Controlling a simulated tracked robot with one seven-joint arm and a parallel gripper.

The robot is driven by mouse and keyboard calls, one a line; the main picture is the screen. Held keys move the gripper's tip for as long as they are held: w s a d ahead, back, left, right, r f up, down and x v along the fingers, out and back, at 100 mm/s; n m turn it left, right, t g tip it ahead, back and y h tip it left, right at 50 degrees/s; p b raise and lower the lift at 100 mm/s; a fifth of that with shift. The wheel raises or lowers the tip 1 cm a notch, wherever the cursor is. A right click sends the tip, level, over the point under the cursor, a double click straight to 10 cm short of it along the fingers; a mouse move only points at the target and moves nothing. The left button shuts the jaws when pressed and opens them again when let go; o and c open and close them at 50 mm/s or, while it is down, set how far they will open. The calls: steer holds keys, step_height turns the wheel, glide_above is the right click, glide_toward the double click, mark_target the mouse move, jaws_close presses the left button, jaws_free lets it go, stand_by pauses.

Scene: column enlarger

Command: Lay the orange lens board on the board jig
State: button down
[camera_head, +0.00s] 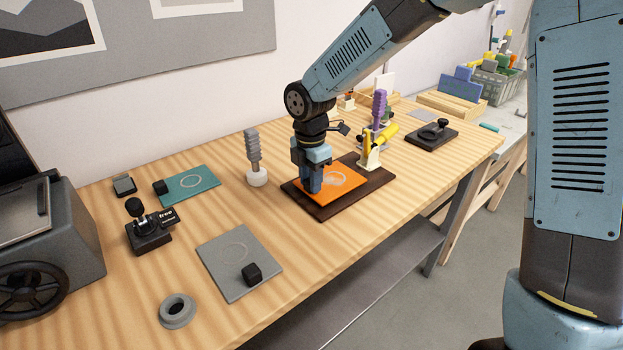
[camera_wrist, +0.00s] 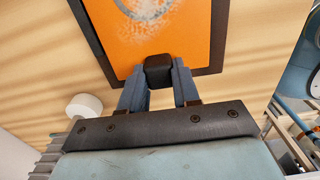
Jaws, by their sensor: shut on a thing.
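The orange lens board (camera_head: 347,190) has a pale ring and a whitish smudge on its face. It lies flat within the outline of the dark brown board jig (camera_head: 350,204), at or very near its surface; I cannot tell whether it fully touches. In the wrist view the orange board (camera_wrist: 200,40) has the jig's dark border (camera_wrist: 222,40) around it. My gripper (camera_head: 312,186) points down at the board's left end. In the wrist view my gripper (camera_wrist: 159,78) is shut on the board's black block handle (camera_wrist: 158,70). The head view hides that handle behind the fingers.
A cream stand with a yellow handle (camera_head: 386,135) rises at the jig's back right. A grey ribbed post on a white base (camera_head: 256,177) stands left of the jig. A teal board (camera_head: 195,184), a grey board (camera_head: 225,272) and a black device (camera_head: 150,236) lie farther left.

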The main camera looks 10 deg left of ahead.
steer(key=shift+f, duration=0.35)
stand_by(0.5)
steer(key=c, duration=0.7)
jaws_free()
steer(key=shift+c, duration=0.2)
steer(key=shift+r, duration=0.15)
steer(key=shift+r, duration=3.65)
steer(key=shift+r, duration=0.3)
step_height(320, 180, up, 13)
steer(key=shift+r, duration=0.2)
